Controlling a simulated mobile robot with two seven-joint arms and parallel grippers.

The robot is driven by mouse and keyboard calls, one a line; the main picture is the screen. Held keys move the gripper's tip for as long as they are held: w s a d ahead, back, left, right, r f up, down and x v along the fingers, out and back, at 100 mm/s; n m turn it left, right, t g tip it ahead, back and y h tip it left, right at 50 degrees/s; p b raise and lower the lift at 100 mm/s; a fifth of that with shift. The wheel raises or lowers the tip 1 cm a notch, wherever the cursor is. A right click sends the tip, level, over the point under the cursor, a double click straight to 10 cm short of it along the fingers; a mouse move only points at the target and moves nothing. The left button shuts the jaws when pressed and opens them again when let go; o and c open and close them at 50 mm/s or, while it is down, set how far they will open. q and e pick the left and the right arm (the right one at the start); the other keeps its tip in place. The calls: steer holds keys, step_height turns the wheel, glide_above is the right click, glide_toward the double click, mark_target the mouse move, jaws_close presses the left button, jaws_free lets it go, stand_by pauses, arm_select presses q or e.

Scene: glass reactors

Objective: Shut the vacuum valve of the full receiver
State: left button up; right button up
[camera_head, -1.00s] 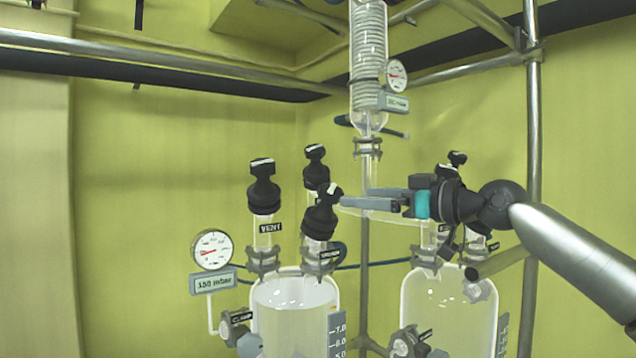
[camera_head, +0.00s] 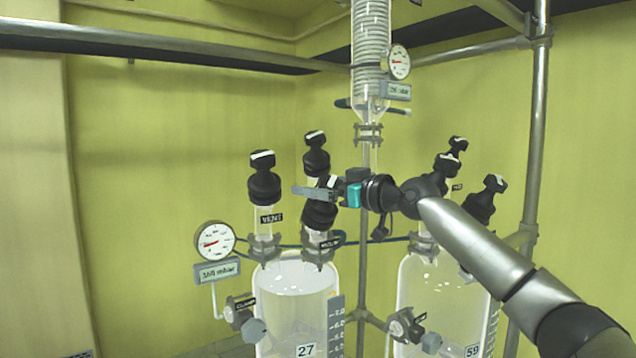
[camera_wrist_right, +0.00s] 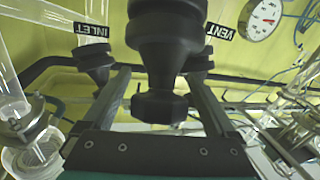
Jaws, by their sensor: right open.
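The left receiver (camera_head: 290,312), a clear glass vessel marked 27, holds pale liquid up to near its top. Its black-capped vacuum valve (camera_head: 319,214) stands at the front right of its lid, with a small label below. My right gripper (camera_head: 308,192) reaches in from the right at the valve's black knob. In the right wrist view the black knob (camera_wrist_right: 165,50) is between the open fingers (camera_wrist_right: 160,80), with gaps showing beside it. Part of the knob is hidden by the gripper in the head view. My left gripper is out of view.
The vent valve (camera_head: 264,185) and another black-capped valve (camera_head: 316,155) stand close by. A dial gauge (camera_head: 214,241) is at the left. The right receiver (camera_head: 440,300), marked 59, has several capped valves under my arm. A coil condenser (camera_head: 370,45) hangs above.

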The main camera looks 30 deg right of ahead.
steer(key=c, duration=1.4)
